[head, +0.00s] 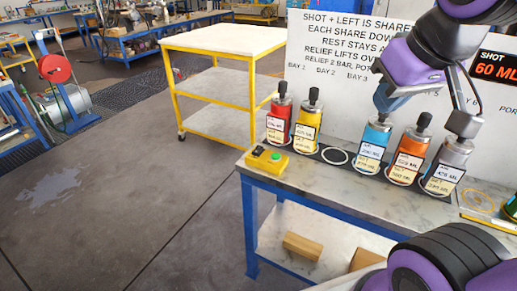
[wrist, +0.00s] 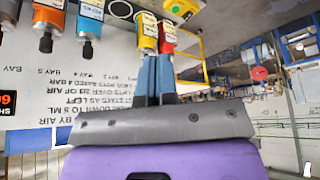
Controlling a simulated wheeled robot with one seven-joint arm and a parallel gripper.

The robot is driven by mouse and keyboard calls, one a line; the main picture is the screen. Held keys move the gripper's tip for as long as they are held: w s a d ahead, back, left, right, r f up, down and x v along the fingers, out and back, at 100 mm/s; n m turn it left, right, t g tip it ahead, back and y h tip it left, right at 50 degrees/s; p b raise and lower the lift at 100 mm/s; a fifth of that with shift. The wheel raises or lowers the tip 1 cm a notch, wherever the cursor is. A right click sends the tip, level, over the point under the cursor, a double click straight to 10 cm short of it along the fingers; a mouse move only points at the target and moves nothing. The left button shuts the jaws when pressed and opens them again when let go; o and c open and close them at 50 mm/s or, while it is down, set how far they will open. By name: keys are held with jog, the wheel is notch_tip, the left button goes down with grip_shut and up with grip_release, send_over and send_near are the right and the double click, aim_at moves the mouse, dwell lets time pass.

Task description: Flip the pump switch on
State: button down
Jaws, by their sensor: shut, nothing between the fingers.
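The pump switch appears to be the yellow box (head: 267,162) at the near left corner of the bench, with a small black part and a green round button on top. Whether it is on or off cannot be told. In the wrist view a yellow patch at the top edge (wrist: 181,8) looks like part of this box. My gripper (head: 381,106) is shut and empty, its blue fingers pointing down above the blue vessel (head: 372,140), well right of the box. In the wrist view the fingers (wrist: 155,62) are together, overlapping the yellow and red vessels.
A red vessel (head: 279,120), a yellow vessel (head: 307,122), an orange vessel (head: 409,155) and a silver vessel (head: 445,168) stand in the row. An empty ring (head: 335,156) lies between yellow and blue. A white sign board (head: 335,75) stands behind. Free floor lies left of the bench.

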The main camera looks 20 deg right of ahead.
jog(key=w+f+n+t, duration=0.1)
jog(key=w+f+n, duration=0.15)
jog(key=w, duration=0.95)
jog(key=n+t+y, duration=0.3)
jog(key=n, duration=0.9)
send_over(258, 149)
notch_tip(258, 149, down, 22)
jog(key=shift+s+a, duration=0.45)
jog(key=shift+s, duration=0.05)
jog(key=shift+w+d+f, duration=0.15)
jog(key=shift+f, duration=1.3)
jog(key=shift+w+d+f, duration=0.2)
jog(key=shift+f, duration=1.2)
jog(key=shift+w+d+f, duration=0.15)
jog(key=shift+f, duration=1.3)
jog(key=shift+f, duration=0.15)
jog(key=shift+f, duration=0.25)
